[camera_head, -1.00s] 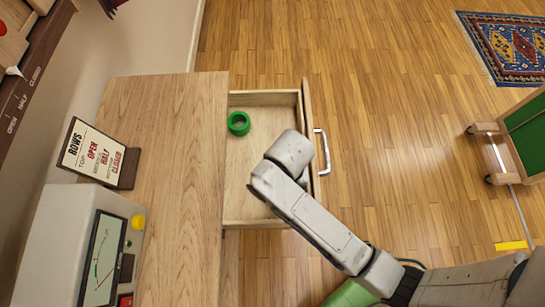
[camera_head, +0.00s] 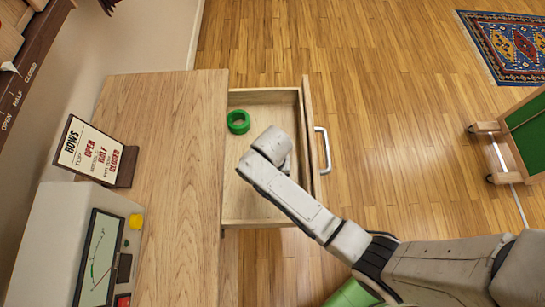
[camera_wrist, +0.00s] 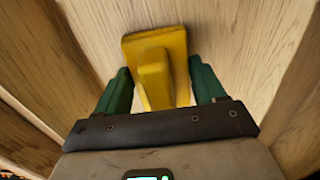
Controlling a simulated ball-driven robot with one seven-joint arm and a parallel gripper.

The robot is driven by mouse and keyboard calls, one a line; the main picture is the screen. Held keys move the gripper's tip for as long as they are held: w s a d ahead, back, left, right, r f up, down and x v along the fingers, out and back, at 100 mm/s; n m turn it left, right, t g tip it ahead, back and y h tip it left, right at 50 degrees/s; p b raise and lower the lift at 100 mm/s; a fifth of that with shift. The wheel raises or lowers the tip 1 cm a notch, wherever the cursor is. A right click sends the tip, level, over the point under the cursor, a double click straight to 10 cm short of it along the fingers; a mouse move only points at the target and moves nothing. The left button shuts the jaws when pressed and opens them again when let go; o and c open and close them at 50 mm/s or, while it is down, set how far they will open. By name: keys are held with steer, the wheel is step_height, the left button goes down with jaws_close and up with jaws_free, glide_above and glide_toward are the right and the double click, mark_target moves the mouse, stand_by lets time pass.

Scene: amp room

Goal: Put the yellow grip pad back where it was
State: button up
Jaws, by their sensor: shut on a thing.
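The yellow grip pad (camera_wrist: 157,70) shows in the wrist view, a flat yellow plate with a raised yellow block. My gripper (camera_wrist: 158,88) has its two green fingers shut on the block from both sides. Pale wood surfaces lie around and beyond the pad; I cannot tell whether the pad touches them. In the head view, my arm's end is over the open wooden drawer (camera_head: 245,207), and the arm hides the gripper's fingers and the pad.
A green ring (camera_head: 238,122) lies in the drawer toward its upper left corner. The drawer front has a metal handle (camera_head: 324,150). On the cabinet top (camera_head: 180,120) stand a sign (camera_head: 90,152) and a meter box (camera_head: 72,230). A green-panelled wheeled piece (camera_head: 525,137) stands at right.

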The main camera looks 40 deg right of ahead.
steer(key=shift+f, duration=0.15)
steer(key=o, duration=1.2)
step_height(320, 180, up, 12)
steer(key=shift+r+p, duration=0.2)
steer(key=shift+p, duration=0.35)
steer(key=s+d+r+n, duration=0.1)
steer(key=s+d+n, duration=0.2)
steer(key=s, duration=0.5)
steer(key=s+d+r+n+t, duration=0.1)
steer(key=s+d+n, duration=0.2)
steer(key=s+d, duration=0.2)
steer(key=s, duration=0.3)
steer(key=shift+r+n, duration=0.4)
steer(key=shift+s, duration=0.1)
